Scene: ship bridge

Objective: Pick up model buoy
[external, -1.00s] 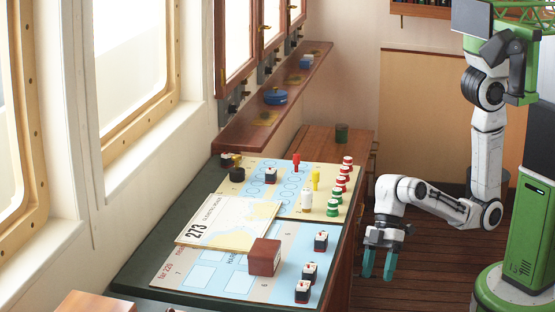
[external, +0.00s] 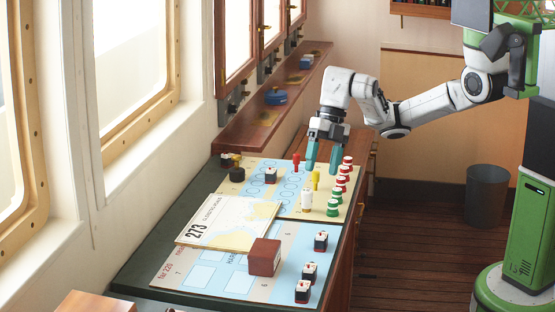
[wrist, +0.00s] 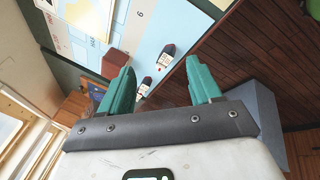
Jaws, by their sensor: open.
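Several small buoy-like pieces stand upright on the far part of the chart table. I cannot tell which one the task means. My gripper (external: 323,162) points down above the far end of this group, its teal fingers open and empty. It partly covers what lies behind it. In the wrist view, my gripper (wrist: 160,72) shows its fingers apart with nothing between them; no buoy shows clearly there.
Small ship models (external: 309,272) stand at the near right of the table, by a red-brown box (external: 264,258). A chart booklet (external: 228,222) lies at mid-table. A bin (external: 486,190) stands on the floor.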

